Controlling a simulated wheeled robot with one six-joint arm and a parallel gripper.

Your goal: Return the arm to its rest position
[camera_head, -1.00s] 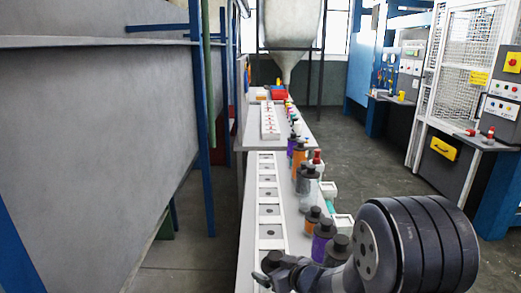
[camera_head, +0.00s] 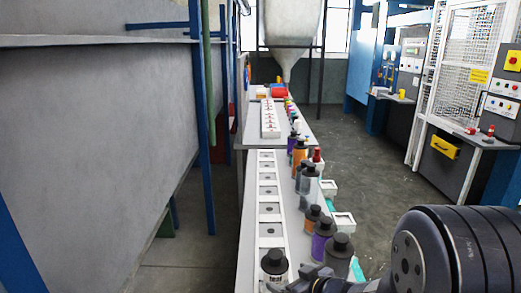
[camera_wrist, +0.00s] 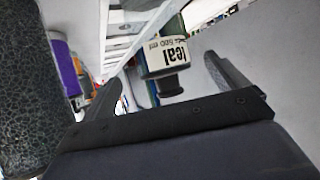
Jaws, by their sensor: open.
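My gripper (camera_head: 312,279) is at the bottom of the head view, just right of a white-labelled bottle with a black cap (camera_head: 274,268). This bottle stands upright at the near end of the white slotted rack (camera_head: 283,228). In the wrist view my gripper (camera_wrist: 165,72) is open, its two dark fingers spread apart. A white-labelled, black-capped bottle (camera_wrist: 163,55) shows beyond and between the fingers, with nothing gripped. My arm runs off to the lower right of the head view.
Several bottles, including a purple one (camera_head: 322,240) and a grey one (camera_head: 340,258), stand close beside the gripper. Small white trays (camera_head: 343,222) sit along the table's right edge. The grey floor (camera_head: 372,170) to the right is clear. A large grey panel (camera_head: 90,150) stands left.

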